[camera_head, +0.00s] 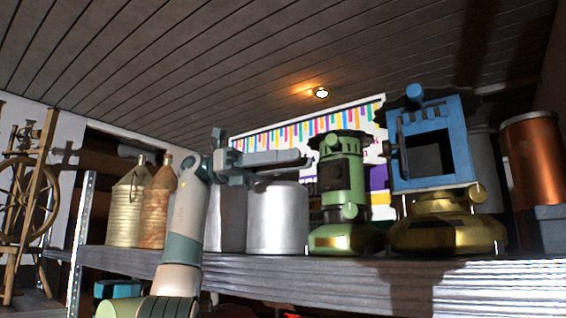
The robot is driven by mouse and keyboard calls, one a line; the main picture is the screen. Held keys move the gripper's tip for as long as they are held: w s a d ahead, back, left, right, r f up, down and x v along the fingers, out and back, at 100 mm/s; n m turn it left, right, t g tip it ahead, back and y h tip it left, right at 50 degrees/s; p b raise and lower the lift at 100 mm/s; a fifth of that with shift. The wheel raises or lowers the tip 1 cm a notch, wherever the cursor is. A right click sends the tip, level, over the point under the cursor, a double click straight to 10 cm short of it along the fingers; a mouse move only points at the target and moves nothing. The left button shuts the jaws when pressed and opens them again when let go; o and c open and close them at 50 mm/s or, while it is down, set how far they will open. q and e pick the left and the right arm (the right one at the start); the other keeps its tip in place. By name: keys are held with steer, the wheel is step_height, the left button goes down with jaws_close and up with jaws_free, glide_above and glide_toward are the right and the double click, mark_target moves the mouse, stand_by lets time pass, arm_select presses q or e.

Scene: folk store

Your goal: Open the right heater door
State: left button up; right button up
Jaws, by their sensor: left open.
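The right heater (431,185) is blue with a round brass base and stands on the shelf right of centre. Its front has a blue square frame (463,140) around a dark window. I cannot tell for certain whether its door is shut or ajar. My left gripper (303,158) is open and points right, in front of the silver cans and left of the green heater. It appears empty and is apart from the blue heater. My right gripper is out of view.
The grey shelf (350,276) runs across the view. Silver cans (277,222) stand behind and below my left gripper. Two tapered cans (125,215) stand at the left, and a copper cylinder (535,165) at the far right. The space above the shelf items is clear.

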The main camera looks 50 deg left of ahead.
arm_select(q)
steer(key=shift+v, duration=0.8)
